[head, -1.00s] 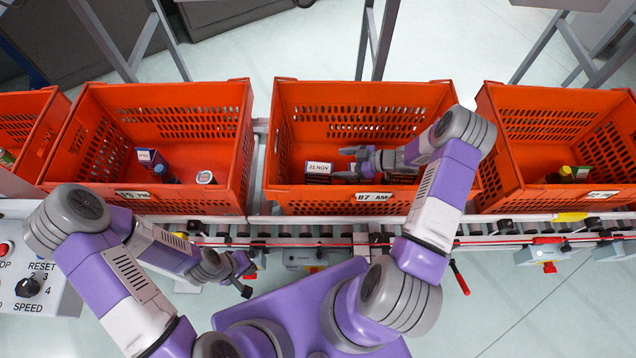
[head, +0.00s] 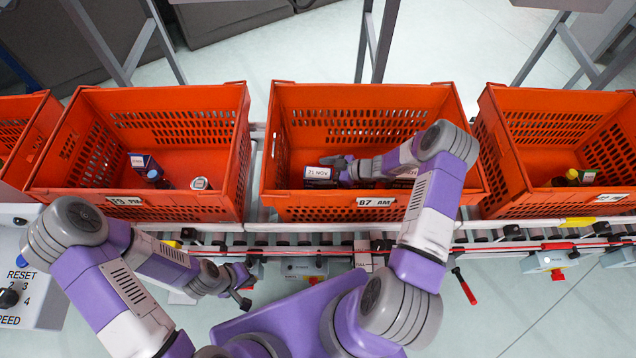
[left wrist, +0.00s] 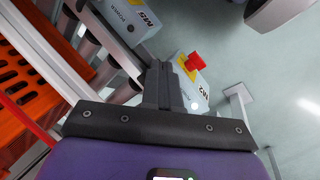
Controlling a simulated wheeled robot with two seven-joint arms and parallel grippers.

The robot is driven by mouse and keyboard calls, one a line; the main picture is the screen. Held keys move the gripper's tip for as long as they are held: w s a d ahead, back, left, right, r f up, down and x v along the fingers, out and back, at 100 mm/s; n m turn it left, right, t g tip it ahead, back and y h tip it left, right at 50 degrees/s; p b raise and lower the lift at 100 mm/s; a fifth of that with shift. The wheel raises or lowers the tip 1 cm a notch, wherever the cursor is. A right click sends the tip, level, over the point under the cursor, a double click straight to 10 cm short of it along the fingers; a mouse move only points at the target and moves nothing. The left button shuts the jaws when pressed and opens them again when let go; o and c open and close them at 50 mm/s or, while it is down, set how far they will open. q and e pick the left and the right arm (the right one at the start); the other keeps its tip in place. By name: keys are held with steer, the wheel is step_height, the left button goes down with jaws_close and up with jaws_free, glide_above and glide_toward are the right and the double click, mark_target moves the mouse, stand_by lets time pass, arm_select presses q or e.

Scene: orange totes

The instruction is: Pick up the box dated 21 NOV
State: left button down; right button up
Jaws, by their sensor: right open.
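The box dated 21 NOV (head: 317,172) sits inside the middle orange tote (head: 375,206), near its front wall, with its white label facing up. The front wall hides its lower part. My right gripper (head: 336,162) is open inside this tote, at the right end of the box. Its fingers point left; I cannot tell whether they touch the box. My left gripper (head: 243,294) is outside the totes, in front of the conveyor. In the left wrist view its fingers (left wrist: 164,85) are together, with nothing between them.
The left tote (head: 150,208) holds a dark blue box (head: 146,165) and a white-topped item (head: 200,183). The right tote (head: 550,203) holds a yellow-capped bottle (head: 571,175). Tote walls surround my right gripper. The roller conveyor (head: 330,240) runs below the totes.

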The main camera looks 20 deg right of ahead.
jaws_close()
stand_by(0.3)
